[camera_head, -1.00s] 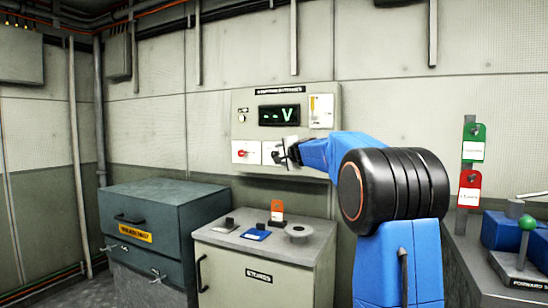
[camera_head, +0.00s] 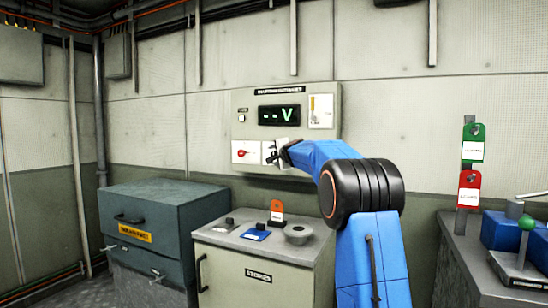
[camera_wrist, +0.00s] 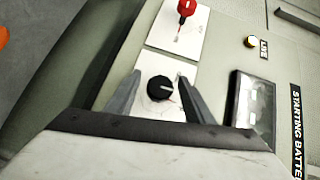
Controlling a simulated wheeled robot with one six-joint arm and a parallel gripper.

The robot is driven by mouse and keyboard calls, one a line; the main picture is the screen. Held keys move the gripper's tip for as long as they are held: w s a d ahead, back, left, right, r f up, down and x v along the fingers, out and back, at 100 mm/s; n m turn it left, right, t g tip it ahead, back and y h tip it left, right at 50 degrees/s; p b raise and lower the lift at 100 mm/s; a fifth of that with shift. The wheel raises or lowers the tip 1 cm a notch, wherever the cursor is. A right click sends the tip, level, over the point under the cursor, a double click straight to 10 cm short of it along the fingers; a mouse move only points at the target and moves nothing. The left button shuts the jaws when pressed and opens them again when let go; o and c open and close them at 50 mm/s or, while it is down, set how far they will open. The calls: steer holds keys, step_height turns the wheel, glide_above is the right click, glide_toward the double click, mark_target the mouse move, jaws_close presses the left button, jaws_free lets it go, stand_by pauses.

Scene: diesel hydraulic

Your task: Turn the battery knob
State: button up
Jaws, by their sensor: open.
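The battery panel (camera_head: 252,103) is a grey box on the back wall, with a dark display (camera_head: 279,115) reading "-- V". A black round knob (camera_wrist: 160,88) with a pale pointer line sits on a white plate on the panel. My gripper (camera_wrist: 153,84) is open, with one finger on each side of the black knob in the wrist view. I cannot tell whether the fingers touch it.
A red switch (camera_wrist: 187,7) on its own white plate is beside the black knob; it also shows in the head view (camera_head: 243,153). A grey cabinet (camera_head: 260,250) with small items on top stands below. A green-knobbed lever (camera_head: 526,223) is at right.

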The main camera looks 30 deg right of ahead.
steer(key=c, duration=1)
steer(key=shift+c, duration=0.2)
steer(key=shift+n+g, duration=1.1)
steer(key=shift+g, duration=0.2)
steer(key=shift+n+g+h, duration=0.5)
steer(key=shift+n+g, duration=0.1)
steer(key=shift+g, duration=0.2)
steer(key=n+g+h, duration=0.1)
steer(key=g, duration=0.1)
steer(key=n+g+h, duration=0.1)
steer(key=g, duration=0.1)
steer(key=shift+d+f+n, duration=0.1)
steer(key=shift+f+n, duration=0.05)
steer(key=shift+n, duration=0.15)
steer(key=shift+s, duration=0.1)
steer(key=o, duration=1)
steer(key=shift+o, duration=0.2)
